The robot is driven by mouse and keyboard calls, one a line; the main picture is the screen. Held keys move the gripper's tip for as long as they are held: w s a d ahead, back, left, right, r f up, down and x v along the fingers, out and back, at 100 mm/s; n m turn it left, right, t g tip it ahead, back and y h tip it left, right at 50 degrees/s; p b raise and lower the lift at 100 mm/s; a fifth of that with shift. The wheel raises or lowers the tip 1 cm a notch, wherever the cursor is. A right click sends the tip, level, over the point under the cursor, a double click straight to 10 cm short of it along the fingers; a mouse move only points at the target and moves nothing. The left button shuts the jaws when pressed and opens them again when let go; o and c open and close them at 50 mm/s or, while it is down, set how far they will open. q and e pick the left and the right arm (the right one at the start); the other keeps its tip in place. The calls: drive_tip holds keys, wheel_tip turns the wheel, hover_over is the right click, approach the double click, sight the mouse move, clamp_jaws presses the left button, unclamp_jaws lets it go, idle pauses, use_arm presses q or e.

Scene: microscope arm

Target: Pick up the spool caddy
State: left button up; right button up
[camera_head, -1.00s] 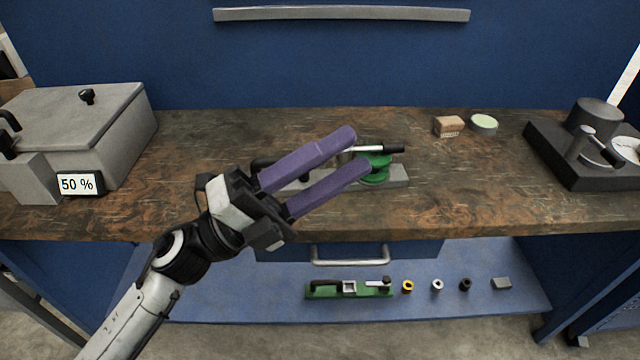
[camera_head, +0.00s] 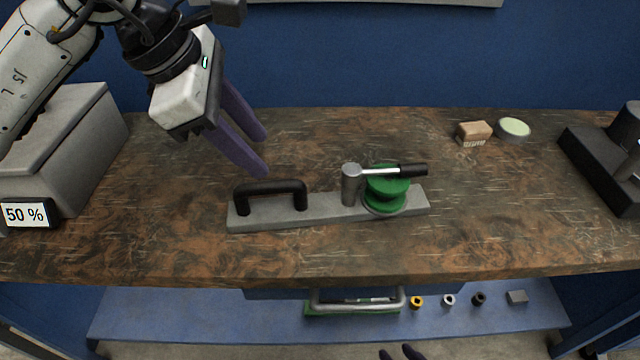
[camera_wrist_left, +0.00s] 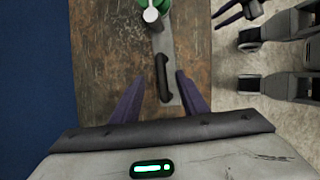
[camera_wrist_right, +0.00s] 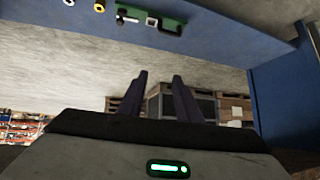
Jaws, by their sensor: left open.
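The spool caddy has a grey flat base (camera_head: 325,212) on the wooden bench, a black arched handle (camera_head: 271,188) at its left end, a grey post with a black-tipped lever, and a green spool (camera_head: 386,190). My left gripper (camera_head: 264,155) is open and empty, above and behind the handle in the head view. In the left wrist view the handle (camera_wrist_left: 162,78) appears between the spread fingers, beyond them and apart. My right gripper (camera_wrist_right: 159,77) is open and empty, low in front of the bench; its fingertips show at the head view's bottom edge.
A grey box with a "50 %" display (camera_head: 27,214) stands at the left. A brush (camera_head: 474,132), a pale green round tin (camera_head: 513,128) and a dark device (camera_head: 605,165) are at the right. The lower shelf (camera_head: 200,320) holds a green-based item (camera_wrist_right: 150,16) and small parts.

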sight(288, 181)
use_arm(q)
drive_tip(key=shift+p+x, duration=0.65)
drive_tip(key=shift+x, duration=4.1)
drive_tip(key=c, duration=1)
clamp_jaws()
use_arm(e)
drive_tip(key=shift+s+d+f, duration=0.1)
drive_tip(key=shift+s, duration=0.5)
drive_tip(key=shift+s+d+f, duration=0.1)
drive_tip(key=shift+s, duration=0.5)
drive_tip(key=shift+s, duration=0.1)
use_arm(q)
drive_tip(key=shift+r, duration=0.2)
